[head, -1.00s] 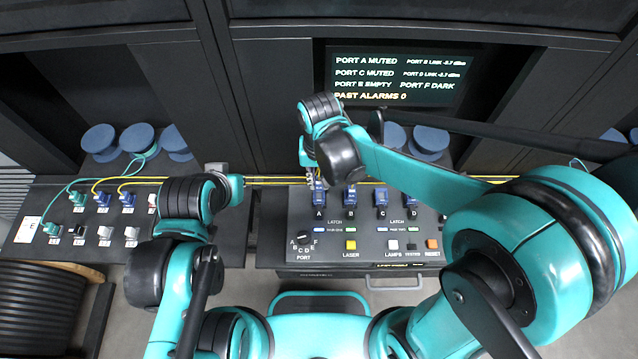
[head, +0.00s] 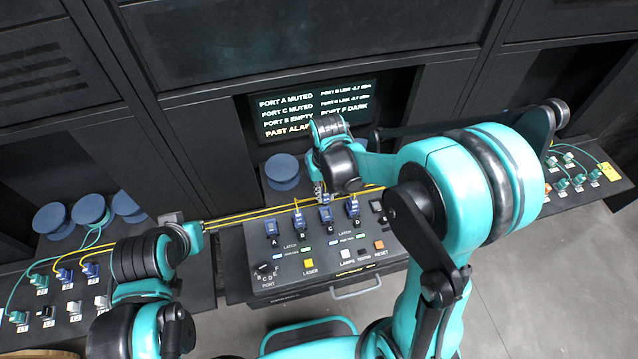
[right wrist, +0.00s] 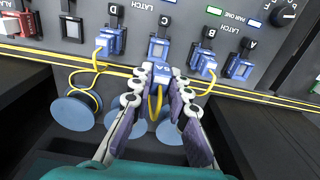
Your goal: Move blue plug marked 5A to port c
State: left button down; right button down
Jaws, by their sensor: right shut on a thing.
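My right gripper (head: 321,194) is at the row of ports, just behind port C (head: 326,214). In the right wrist view my right gripper (right wrist: 161,90) is shut on the blue plug marked 5A (right wrist: 166,70), with a yellow cable running back between the fingers. The plug lines up with the blue socket of port C (right wrist: 158,47); whether it is seated there or just short of it I cannot tell. The socket at port A (right wrist: 239,67) shows no cable. My left gripper (head: 188,236) is at the left, its fingers not clear.
Blue plugs with yellow cables stand in port B (right wrist: 204,64) and port D (right wrist: 112,41), close on both sides. Yellow cables run along the panel's back edge. The screen (head: 315,108) reads ports A and C muted. A plug rack (head: 72,300) stands at the left.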

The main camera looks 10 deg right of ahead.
aim_at(327, 201)
jog(key=shift+s+d+f, duration=0.15)
jog(key=shift+d, duration=0.1)
jog(key=shift+f, duration=0.3)
jog(key=shift+a+f+b, duration=0.15)
jog(key=shift+f+b, duration=0.25)
jog(key=shift+f, duration=0.15)
notch_tip(327, 201, down, 2)
jog(key=shift+f+b, duration=0.15)
jog(key=shift+b, duration=0.7)
jog(key=shift+f+b, duration=0.7)
jog(key=shift+f, duration=0.3)
jog(key=shift+b, duration=0.35)
jog(key=shift+f+b, duration=0.6)
jog(key=shift+f, duration=0.05)
